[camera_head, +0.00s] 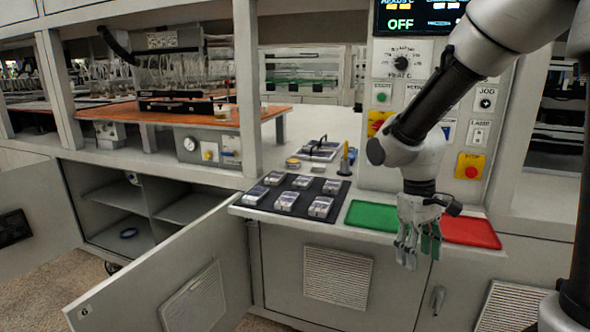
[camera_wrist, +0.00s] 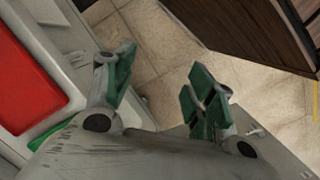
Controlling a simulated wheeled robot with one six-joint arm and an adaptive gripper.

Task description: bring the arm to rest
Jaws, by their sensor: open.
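My gripper (camera_head: 418,250) hangs down in front of the counter edge, between the green mat and the red mat in the head view. Its green-padded fingers are apart and empty. In the wrist view, my gripper (camera_wrist: 160,92) shows a clear gap between the fingers, with only tiled floor behind it. My arm is bent, coming down from the upper right. Nothing touches the fingers.
The counter holds a black tray (camera_head: 262,207) with several packs, a green mat (camera_head: 372,216) and a red mat (camera_head: 470,232). A control panel (camera_head: 410,75) reading OFF stands behind. An open cabinet door (camera_head: 150,280) juts out at lower left. A brown cabinet (camera_wrist: 240,30) shows in the wrist view.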

